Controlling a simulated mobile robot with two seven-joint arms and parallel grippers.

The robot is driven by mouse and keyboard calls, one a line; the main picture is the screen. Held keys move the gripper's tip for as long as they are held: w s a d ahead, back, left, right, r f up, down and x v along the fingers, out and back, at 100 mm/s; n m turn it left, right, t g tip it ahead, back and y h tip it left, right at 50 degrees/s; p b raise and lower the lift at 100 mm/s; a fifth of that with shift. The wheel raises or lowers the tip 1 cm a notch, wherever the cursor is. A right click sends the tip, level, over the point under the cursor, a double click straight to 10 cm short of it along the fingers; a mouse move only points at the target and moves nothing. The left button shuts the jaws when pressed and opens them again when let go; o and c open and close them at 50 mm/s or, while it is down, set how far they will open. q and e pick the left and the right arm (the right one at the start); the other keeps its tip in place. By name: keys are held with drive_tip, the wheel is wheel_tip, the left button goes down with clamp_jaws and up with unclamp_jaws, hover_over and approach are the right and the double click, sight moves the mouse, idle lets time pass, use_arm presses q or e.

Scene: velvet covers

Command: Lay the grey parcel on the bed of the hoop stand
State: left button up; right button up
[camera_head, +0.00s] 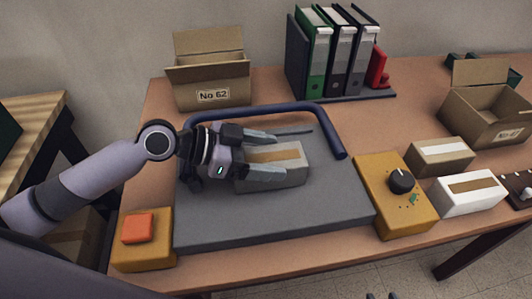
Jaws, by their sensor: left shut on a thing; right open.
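The grey parcel (292,177) with a tan tape strip is over the grey bed (290,222) of the hoop stand, towards its back. My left gripper (288,156) reaches in from the left and is shut on the parcel, with one finger along each long side. The parcel looks level; I cannot tell whether its underside touches the bed. The stand's dark blue hoop (262,110) runs behind the parcel and down at the right. Two dark tips at the bottom edge look like my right gripper (382,296), open, empty and mostly out of frame.
A yellow box with an orange button (138,228) stands left of the bed. A yellow box with a black knob (401,181) stands right. Beyond are a brown parcel (440,157), a white parcel (468,195) and an open carton (487,115). Another carton (211,85) and binders (338,48) stand behind.

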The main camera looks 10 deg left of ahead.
use_arm(q)
drive_tip(key=o, duration=1.3)
drive_tip(key=shift+r, duration=0.1)
drive_tip(key=shift+o, duration=0.3)
drive_tip(key=b+v, duration=0.1)
drive_tip(key=v, duration=0.4)
drive_tip(key=shift+s+a, duration=0.15)
drive_tip(key=shift+a, duration=0.2)
drive_tip(key=shift+s+a+r, duration=0.25)
drive_tip(key=shift+a+r, duration=0.2)
drive_tip(key=shift+a, duration=0.1)
